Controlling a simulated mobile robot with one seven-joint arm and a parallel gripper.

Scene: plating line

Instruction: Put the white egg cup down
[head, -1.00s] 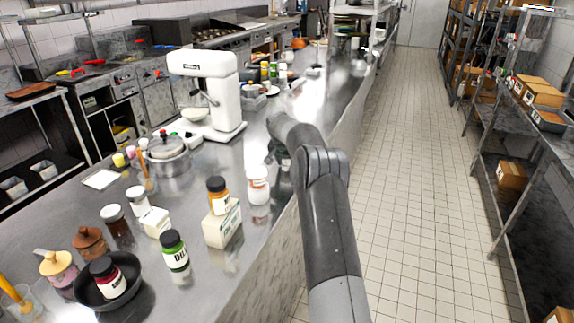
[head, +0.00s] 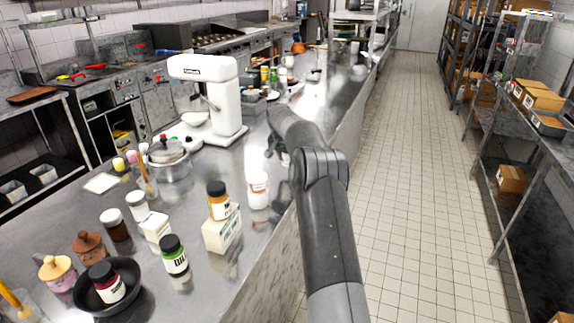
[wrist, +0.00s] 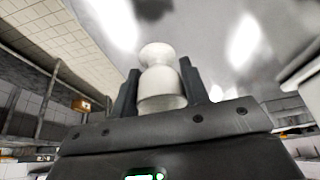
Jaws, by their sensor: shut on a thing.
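The white egg cup (wrist: 160,82) shows in the wrist view, upright in the picture between the two dark fingers of my gripper (wrist: 158,88). The fingers are shut on it, one on each side. In the head view my gripper (head: 284,157) is mostly hidden behind my own arm, over the right edge area of the steel counter (head: 225,275). I cannot make out the egg cup there. How far its base is from the counter cannot be told.
A white bottle (head: 258,191) stands on the counter just left of my gripper. The tiled aisle (head: 415,180) is clear.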

